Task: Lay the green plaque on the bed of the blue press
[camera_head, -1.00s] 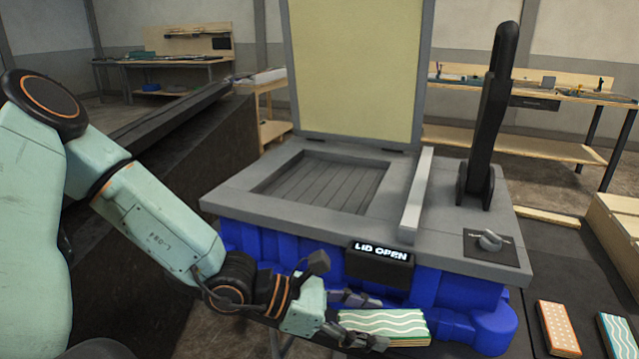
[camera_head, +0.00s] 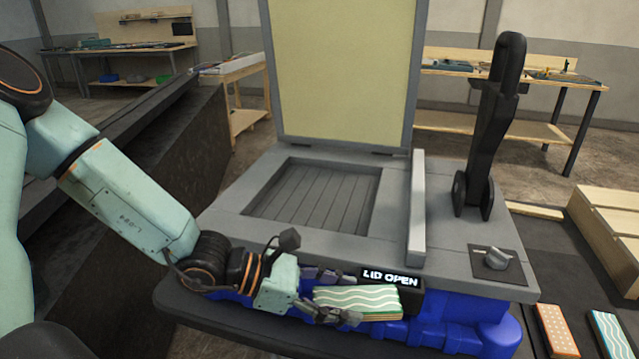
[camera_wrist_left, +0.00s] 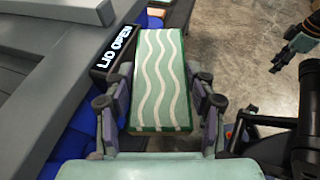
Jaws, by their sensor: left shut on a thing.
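The green plaque (camera_head: 358,301) has white wavy lines and is held in my left gripper (camera_head: 335,297), in front of the blue press. In the left wrist view the plaque (camera_wrist_left: 160,80) sits between the two fingers. The blue press (camera_head: 455,310) has a grey top and a raised lid (camera_head: 345,70) with a pale yellow inner face. Its recessed slatted bed (camera_head: 315,195) is empty. The display (camera_head: 390,279) reads "LID OPEN". My right gripper does not show in the head view; a dark gripper part (camera_wrist_left: 285,55) appears at the right edge of the left wrist view.
A black upright lever (camera_head: 485,130) and a knob (camera_head: 496,258) stand on the press's right side. A grey bar (camera_head: 417,210) runs along the bed's right. An orange dotted plaque (camera_head: 557,330) and a teal wavy plaque (camera_head: 610,332) lie at lower right, near a wooden crate (camera_head: 610,225).

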